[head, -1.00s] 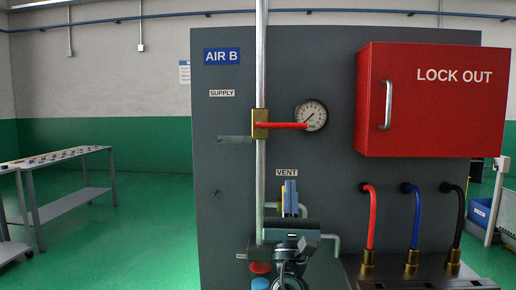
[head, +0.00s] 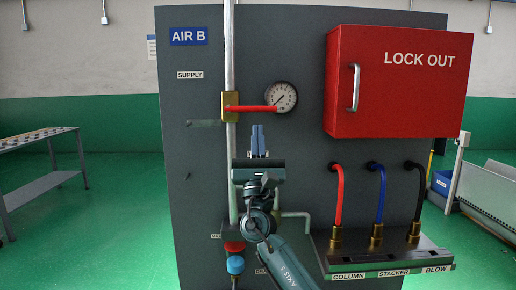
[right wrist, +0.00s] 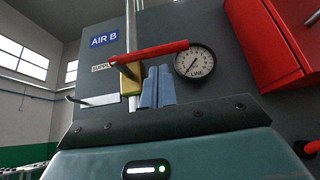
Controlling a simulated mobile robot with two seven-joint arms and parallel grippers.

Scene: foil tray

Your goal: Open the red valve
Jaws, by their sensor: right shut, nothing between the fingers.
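The red valve has a brass body (head: 231,106) on a vertical pipe and a red lever (head: 258,108) pointing right, across the pipe. The lever (right wrist: 150,52) also shows in the right wrist view, crossing above my fingers. My right gripper (head: 258,140) is upright in front of the panel, below the lever. Its blue fingers (right wrist: 158,88) are together and empty. Their tips appear just under the lever, apart from it in both views; the depth gap is unclear. The gripper hides the VENT area. My left gripper is out of view.
A gauge (head: 281,97) sits by the lever's right end. The red LOCK OUT box (head: 400,100) juts out to the right. Red, blue and black hoses (head: 338,195) rise from a ledge below.

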